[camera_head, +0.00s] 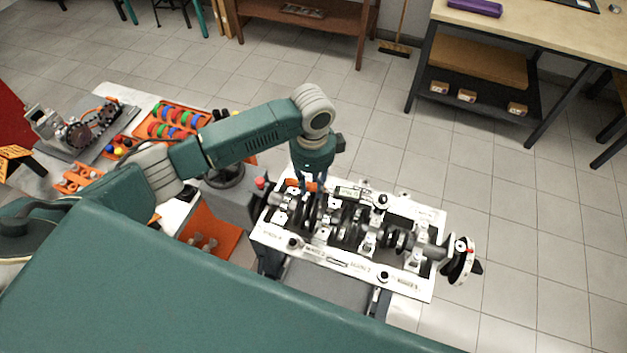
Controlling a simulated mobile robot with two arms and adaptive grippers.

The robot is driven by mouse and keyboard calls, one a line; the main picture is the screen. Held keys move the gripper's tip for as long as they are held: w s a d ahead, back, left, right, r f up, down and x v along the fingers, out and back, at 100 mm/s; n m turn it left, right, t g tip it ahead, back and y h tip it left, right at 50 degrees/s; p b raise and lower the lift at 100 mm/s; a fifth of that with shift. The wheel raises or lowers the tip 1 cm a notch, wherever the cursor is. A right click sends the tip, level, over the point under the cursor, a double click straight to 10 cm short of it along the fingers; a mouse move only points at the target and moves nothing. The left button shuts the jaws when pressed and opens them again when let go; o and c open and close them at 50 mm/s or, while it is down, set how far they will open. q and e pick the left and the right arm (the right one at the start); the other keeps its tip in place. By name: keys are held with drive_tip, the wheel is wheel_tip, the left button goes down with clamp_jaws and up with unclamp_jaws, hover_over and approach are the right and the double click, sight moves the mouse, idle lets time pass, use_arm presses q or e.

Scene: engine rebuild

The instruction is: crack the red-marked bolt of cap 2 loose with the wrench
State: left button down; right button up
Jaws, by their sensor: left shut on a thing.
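My left gripper (313,184) comes down over the left part of the engine block (272,233), its fingers shut. A short orange bar (297,184) shows at its fingertips; it looks like part of the wrench, whose remaining length is hidden or too small to make out. The crankshaft (402,241) lies along the white-topped block under bearing caps. The red mark and the bolt of cap 2 cannot be made out at this size. A wheel (461,262) with a small red mark sits at the shaft's right end. My right gripper is not in view.
At the left, a table bears an orange tray (172,122) with coloured rings and a grey board (92,133) with a chain and gears. An orange tray (213,238) is beside the block. A workbench (545,28) stands at the back right. The tiled floor at right is clear.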

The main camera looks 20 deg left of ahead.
use_arm(q)
drive_tip(key=shift+s, duration=0.15)
idle(0.3)
drive_tip(key=shift+s+d+n, duration=0.25)
drive_tip(key=shift+s+n, duration=0.35)
drive_tip(key=shift+s, duration=0.2)
drive_tip(key=shift+s, duration=0.1)
drive_tip(key=shift+s+d+n, duration=0.2)
drive_tip(key=shift+s+n, duration=0.2)
drive_tip(key=shift+s, duration=0.15)
drive_tip(key=shift+w+a+m, duration=0.25)
drive_tip(key=shift+w+m, duration=0.25)
drive_tip(key=shift+w, duration=0.3)
idle(0.6)
drive_tip(key=shift+r, duration=1.45)
idle(3.0)
